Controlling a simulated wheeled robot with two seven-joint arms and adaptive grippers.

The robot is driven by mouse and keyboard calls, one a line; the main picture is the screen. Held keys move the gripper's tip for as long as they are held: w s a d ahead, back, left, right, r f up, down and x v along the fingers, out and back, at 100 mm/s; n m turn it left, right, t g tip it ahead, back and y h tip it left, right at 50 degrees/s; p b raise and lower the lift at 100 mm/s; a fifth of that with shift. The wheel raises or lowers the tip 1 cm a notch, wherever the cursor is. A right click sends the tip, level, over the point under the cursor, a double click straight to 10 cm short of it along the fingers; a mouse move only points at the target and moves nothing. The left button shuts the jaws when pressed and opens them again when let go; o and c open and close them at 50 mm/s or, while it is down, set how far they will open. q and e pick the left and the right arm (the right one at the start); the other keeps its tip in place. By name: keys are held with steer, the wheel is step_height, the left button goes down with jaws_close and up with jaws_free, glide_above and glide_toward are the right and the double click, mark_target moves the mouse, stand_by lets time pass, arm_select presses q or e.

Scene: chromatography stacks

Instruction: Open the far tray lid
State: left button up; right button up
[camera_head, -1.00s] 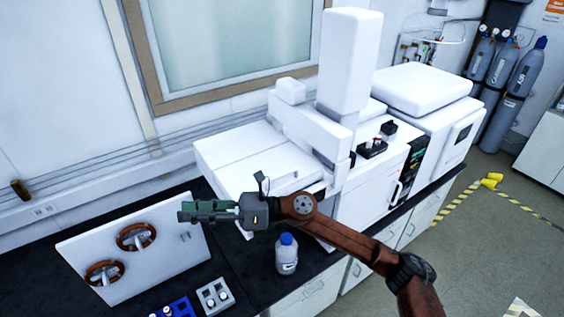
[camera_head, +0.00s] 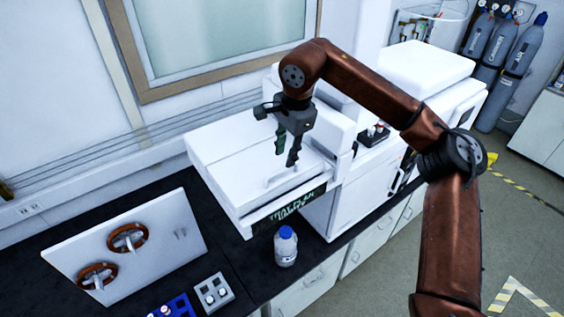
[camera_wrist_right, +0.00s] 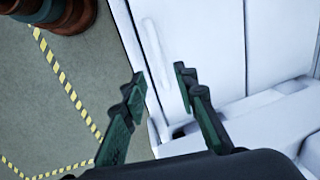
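The white tray unit (camera_head: 215,177) stands on the dark bench, its flat top divided by a seam into a far lid (camera_head: 229,143) and a near panel. Both look closed. A slim white handle (camera_head: 284,182) shows near the front right of the top. My right gripper (camera_head: 285,158) hangs above the top, pointing down, fingers apart and empty. In the right wrist view, a white bar-like handle (camera_wrist_right: 153,52) lies beyond the open fingertips (camera_wrist_right: 157,78), between them and not gripped. I cannot tell which lid it belongs to. My left gripper is not in view.
A white tower and instrument (camera_head: 362,185) stand right of the tray, close to my right arm. A blue-capped bottle (camera_head: 286,249) stands in front. A white board (camera_head: 160,255) with two brown rings and small racks (camera_head: 212,292) are at the lower left.

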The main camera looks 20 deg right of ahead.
mark_target(282, 169)
steer(key=shift+w+a+f+p, duration=0.1)
steer(key=shift+w+f+p, duration=0.15)
steer(key=shift+f, duration=1.05)
steer(key=shift+w+a+f+p, duration=0.1)
steer(key=shift+w+f+p, duration=0.1)
steer(key=shift+f, duration=1.05)
steer(key=shift+c, duration=0.5)
jaws_close()
